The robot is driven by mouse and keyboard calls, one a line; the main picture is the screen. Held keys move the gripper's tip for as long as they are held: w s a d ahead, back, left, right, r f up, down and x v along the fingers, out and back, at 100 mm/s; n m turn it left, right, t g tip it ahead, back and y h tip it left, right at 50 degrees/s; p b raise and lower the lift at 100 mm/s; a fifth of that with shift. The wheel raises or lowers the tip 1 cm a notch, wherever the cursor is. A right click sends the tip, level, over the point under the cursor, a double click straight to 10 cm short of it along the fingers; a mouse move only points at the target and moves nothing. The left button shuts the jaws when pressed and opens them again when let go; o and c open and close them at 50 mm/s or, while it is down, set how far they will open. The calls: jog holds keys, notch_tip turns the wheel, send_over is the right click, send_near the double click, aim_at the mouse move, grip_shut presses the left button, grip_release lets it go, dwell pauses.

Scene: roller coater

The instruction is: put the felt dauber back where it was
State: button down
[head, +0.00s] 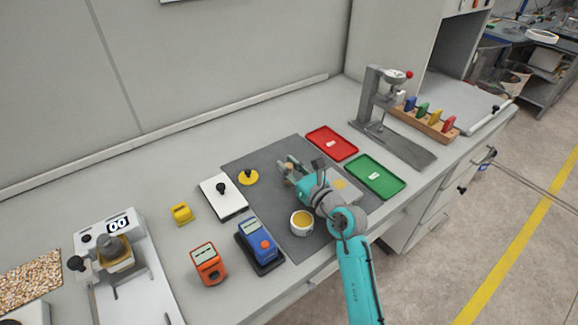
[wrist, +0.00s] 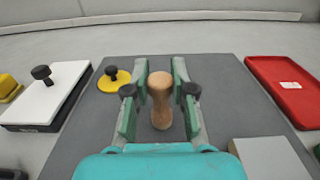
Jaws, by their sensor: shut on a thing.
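The felt dauber shows as a light wooden handle with a rounded top (wrist: 160,92), upright between my gripper's fingers in the wrist view. My gripper (wrist: 160,100) is shut on it, over the dark grey mat. In the head view my gripper (head: 291,170) is above the middle of the mat (head: 262,205), and only a bit of the wood shows. The dauber's felt end is hidden, and I cannot tell whether it touches the mat. A white pot with yellow contents (head: 302,222) stands on the mat, nearer the front than my gripper.
A yellow disc with a black knob (head: 248,177) and a white block with a black knob (head: 222,197) lie left of my gripper. A red tray (head: 332,143) and a green tray (head: 375,177) lie right. Blue (head: 258,244) and orange (head: 208,264) meters stand front left.

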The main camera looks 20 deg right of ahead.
jog(key=c, duration=1)
grip_release()
jog(key=shift+f, duration=0.1)
jog(key=shift+s, duration=0.15)
jog(key=v, duration=1.1)
jog(key=shift+s+d, duration=0.15)
jog(key=shift+s, duration=0.2)
